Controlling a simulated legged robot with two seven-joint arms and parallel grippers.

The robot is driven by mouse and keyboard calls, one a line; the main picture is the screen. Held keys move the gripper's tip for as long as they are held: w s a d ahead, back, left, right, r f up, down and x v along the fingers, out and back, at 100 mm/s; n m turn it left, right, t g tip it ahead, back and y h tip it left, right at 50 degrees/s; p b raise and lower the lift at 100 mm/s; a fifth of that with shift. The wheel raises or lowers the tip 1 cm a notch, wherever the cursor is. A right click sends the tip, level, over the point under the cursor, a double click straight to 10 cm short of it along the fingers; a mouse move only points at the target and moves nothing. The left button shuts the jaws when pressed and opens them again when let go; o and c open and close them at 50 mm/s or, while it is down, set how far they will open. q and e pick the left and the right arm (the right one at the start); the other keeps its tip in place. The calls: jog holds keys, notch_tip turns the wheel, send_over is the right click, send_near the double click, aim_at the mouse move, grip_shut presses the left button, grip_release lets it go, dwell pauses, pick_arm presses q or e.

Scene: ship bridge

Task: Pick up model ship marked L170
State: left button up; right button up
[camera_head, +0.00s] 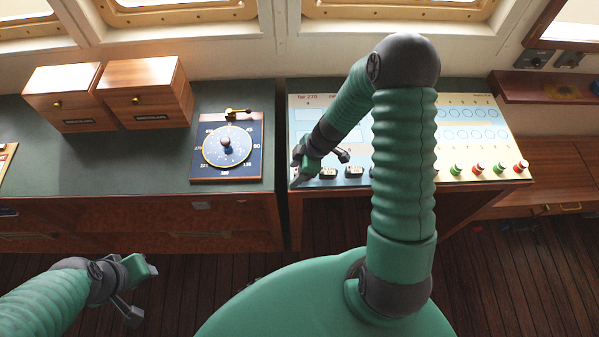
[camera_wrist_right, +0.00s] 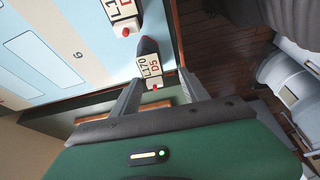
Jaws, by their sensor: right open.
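The model ship marked L170 (camera_wrist_right: 149,66) shows in the right wrist view, a small piece with a white label and a dark end, near the edge of the chart board (camera_wrist_right: 75,45). My right gripper (camera_wrist_right: 158,80) is open, with its two fingers reaching toward either side of the ship's near end; I cannot tell whether they touch it. In the head view my right gripper (camera_head: 323,165) is over the board's front left corner and hides part of it; ship labels there are too small to read. My left gripper (camera_head: 143,289) is open and empty at lower left.
Another labelled ship (camera_wrist_right: 122,15) lies close beside L170. A compass dial board (camera_head: 227,146) and two wooden boxes (camera_head: 146,92) stand left.

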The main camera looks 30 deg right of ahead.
jog(key=shift+a+f, duration=0.1)
jog(key=shift+f, duration=0.35)
jog(key=shift+w+d+f, duration=0.25)
jog(key=shift+d+f, duration=0.05)
jog(key=shift+d, duration=0.35)
jog(key=shift+c, duration=1.1)
jog(key=shift+f, duration=0.1)
jog(key=c, duration=0.5)
jog(key=shift+s+a, duration=0.1)
jog(key=shift+a, duration=0.25)
grip_shut()
jog(key=shift+d, duration=0.1)
